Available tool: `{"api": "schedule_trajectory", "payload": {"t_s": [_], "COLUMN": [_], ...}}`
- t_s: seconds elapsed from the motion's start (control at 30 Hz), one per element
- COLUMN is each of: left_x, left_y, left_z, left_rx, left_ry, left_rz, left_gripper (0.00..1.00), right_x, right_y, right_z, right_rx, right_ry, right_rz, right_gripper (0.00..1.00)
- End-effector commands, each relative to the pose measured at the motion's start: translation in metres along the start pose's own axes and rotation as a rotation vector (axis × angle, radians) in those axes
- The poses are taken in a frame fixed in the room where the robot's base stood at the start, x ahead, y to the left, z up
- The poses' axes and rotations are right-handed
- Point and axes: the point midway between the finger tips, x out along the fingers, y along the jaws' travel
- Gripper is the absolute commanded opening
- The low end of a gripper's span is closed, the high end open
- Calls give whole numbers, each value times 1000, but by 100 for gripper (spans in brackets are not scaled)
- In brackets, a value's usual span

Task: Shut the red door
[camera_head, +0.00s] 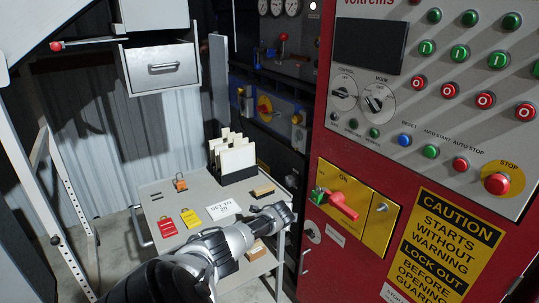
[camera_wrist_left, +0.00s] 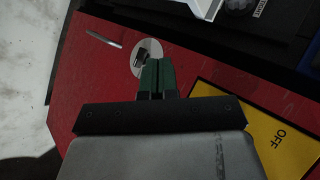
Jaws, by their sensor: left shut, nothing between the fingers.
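The red door (camera_head: 322,120) fills the right of the head view and carries a grey control panel (camera_head: 440,85). A yellow switch plate (camera_head: 375,235) with a red handle (camera_head: 342,205) sits below the panel. In the wrist view the red door (camera_wrist_left: 90,75) lies behind my left gripper (camera_wrist_left: 157,64). Its fingers are shut and empty, in front of a round light lock plate (camera_wrist_left: 147,47); I cannot tell if they touch. In the head view my left gripper (camera_head: 288,211) is beside the door's left edge. How far the door stands open is unclear.
A grey cart (camera_head: 155,205) stands left of the door, with red and yellow tags (camera_head: 167,227), a padlock (camera_head: 180,182) and a card rack (camera_head: 240,178) on it. Dark equipment with gauges (camera_head: 278,8) stands behind.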

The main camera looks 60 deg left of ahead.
Motion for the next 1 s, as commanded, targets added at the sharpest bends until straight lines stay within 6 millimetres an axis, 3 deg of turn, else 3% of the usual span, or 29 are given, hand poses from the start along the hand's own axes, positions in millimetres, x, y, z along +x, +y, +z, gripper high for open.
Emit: {"api": "schedule_trajectory", "payload": {"t_s": [0.2,0.37,0.5,1.0], "left_x": [-29,-49,-61,-67], "left_y": [-5,-8,-10,-4], "left_z": [17,29,37,41], "left_rx": [6,6,4,-4], "left_ry": [1,1,0,2], "left_rz": [1,1,1,9], "left_gripper": [0,0,0,0], "right_x": [-14,-17,-19,-20], "right_y": [1,3,3,-1], "right_z": [-4,-19,-18,-7], "right_rx": [0,0,0,1], "right_ry": [3,25,24,8], "right_rz": [1,4,3,-2], "right_gripper": [43,43,43,43]}}
